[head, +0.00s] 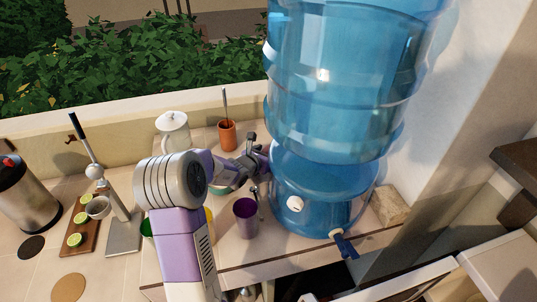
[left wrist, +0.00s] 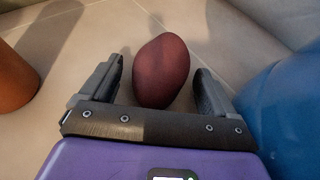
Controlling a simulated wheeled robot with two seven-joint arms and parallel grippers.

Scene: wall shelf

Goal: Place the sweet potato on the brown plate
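The sweet potato (left wrist: 161,68) is a dark reddish oval on the tiled counter in the left wrist view. It lies between the two fingers of my left gripper (left wrist: 160,78), with a gap on each side. That gripper is open. In the head view my left gripper (head: 257,148) is beside the blue water dispenser, and I cannot make out the sweet potato there. A flat tan-brown disc (head: 68,288) and a darker disc (head: 32,247) lie at the lower left; I cannot tell whether either is the brown plate. My right gripper is not in view.
The large blue water dispenser (head: 325,190) stands close to the right of my left gripper. An orange cup (head: 227,136), a white jug (head: 173,131) and a purple cup (head: 245,218) stand nearby. A board with limes (head: 80,222) and a metal press (head: 124,236) are at left.

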